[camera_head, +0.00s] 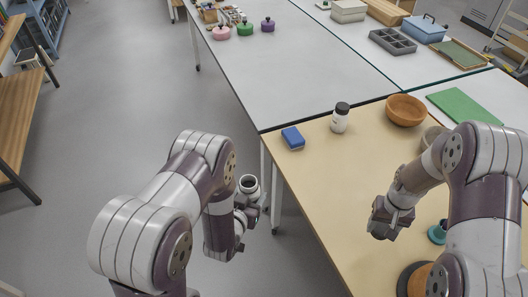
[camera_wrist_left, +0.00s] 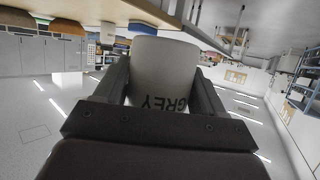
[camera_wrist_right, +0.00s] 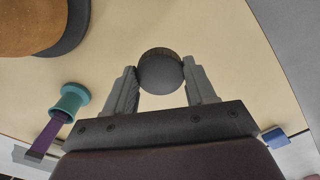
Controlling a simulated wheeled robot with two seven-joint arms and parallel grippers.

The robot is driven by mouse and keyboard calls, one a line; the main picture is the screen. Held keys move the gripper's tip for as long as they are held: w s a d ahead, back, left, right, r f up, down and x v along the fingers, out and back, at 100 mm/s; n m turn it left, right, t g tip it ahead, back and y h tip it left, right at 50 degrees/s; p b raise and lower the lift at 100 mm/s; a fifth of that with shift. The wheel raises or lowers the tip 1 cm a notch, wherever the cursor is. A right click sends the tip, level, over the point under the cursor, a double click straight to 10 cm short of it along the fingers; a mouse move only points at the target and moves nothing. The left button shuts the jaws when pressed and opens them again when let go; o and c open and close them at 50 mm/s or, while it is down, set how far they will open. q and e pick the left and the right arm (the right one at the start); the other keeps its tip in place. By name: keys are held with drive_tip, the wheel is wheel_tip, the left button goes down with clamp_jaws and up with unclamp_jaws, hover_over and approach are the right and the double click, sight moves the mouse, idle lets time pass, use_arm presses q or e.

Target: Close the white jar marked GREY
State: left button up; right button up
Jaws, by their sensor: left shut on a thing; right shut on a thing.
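The white jar marked GREY (camera_wrist_left: 160,68) is between the fingers of my left gripper (camera_head: 250,200), which is shut on it. In the head view the jar (camera_head: 249,182) is upright with its dark mouth open, off the table's left edge and above the floor. My right gripper (camera_head: 384,222) is shut on a dark round lid (camera_wrist_right: 160,73), held above the beige table. In the head view the right gripper hides most or all of this lid. The jar and lid are well apart.
A white jar with a dark lid (camera_head: 340,118), a blue block (camera_head: 293,138) and a wooden bowl (camera_head: 405,110) stand on the beige table (camera_head: 318,185). A teal spool-like thing (camera_wrist_right: 70,101) and a dark-rimmed wooden disc (camera_wrist_right: 38,22) are near my right gripper.

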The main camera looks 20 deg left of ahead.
use_arm(q)
drive_tip(key=s+d+m+g+h, duration=0.1)
drive_tip(key=d+m+g+h, duration=0.2)
drive_tip(key=d+m+h, duration=0.4)
drive_tip(key=d+h, duration=0.1)
drive_tip(key=d, duration=0.6)
drive_tip(key=shift+s+m, duration=0.3)
drive_tip(key=shift+s, duration=0.1)
use_arm(e)
drive_tip(key=s+a+r+m, duration=0.1)
drive_tip(key=a+r+m, duration=0.2)
drive_tip(key=a+r, duration=0.5)
drive_tip(key=s+a+r+m, duration=0.1)
drive_tip(key=a+r+m, duration=0.2)
drive_tip(key=a+r, duration=0.5)
drive_tip(key=a, duration=0.7)
drive_tip(key=shift+f, duration=1.95)
drive_tip(key=shift+f, duration=0.1)
